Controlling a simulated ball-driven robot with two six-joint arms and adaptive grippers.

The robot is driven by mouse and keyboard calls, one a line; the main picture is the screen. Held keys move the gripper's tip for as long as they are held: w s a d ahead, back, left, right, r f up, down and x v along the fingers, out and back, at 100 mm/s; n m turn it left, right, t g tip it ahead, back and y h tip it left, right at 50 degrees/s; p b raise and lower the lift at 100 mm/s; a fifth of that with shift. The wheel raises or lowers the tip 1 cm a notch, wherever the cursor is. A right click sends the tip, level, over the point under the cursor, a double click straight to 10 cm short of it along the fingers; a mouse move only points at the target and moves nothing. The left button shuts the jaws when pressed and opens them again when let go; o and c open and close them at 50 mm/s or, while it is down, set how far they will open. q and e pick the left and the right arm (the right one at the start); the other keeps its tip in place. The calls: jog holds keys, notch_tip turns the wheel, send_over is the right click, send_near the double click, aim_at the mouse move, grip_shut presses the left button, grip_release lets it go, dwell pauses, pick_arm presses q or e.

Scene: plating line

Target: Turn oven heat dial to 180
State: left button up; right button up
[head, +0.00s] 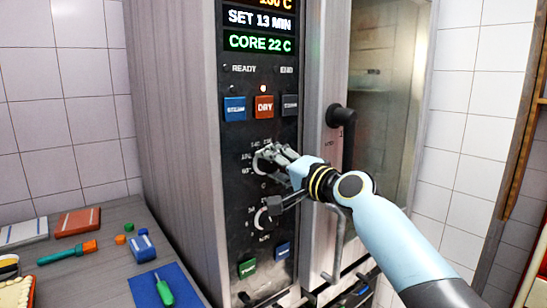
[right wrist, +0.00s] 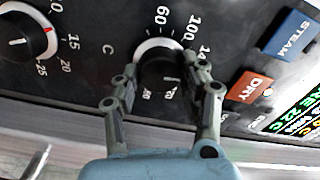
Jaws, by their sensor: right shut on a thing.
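The heat dial (head: 262,163) is the upper of two round dials on the oven's black control panel (head: 236,178). In the right wrist view the heat dial (right wrist: 160,77) is a black knob with a pale ring, marked C, with 60 and 100 among the numbers around it. My right gripper (right wrist: 161,82) is shut on this knob, one finger on each side. In the head view the right gripper (head: 272,158) partly covers the dial. The dial's exact setting cannot be read. My left gripper is not in view.
The lower dial (head: 262,220) sits below. Blue STEAM (head: 235,109) and red DRY (head: 264,107) buttons are above. The display (head: 259,43) reads SET 13 MIN and CORE 22 C; its top line is cut off.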

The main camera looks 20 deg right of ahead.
jog(key=m+p, duration=0.2)
jog(key=m, duration=0.2)
jog(key=shift+m, duration=0.3)
jog(key=shift+f, duration=0.1)
dwell(0.4)
jog(key=o, duration=1.1)
jog(key=shift+d, duration=0.1)
jog(key=shift+o, duration=0.2)
jog(key=v, duration=1.2)
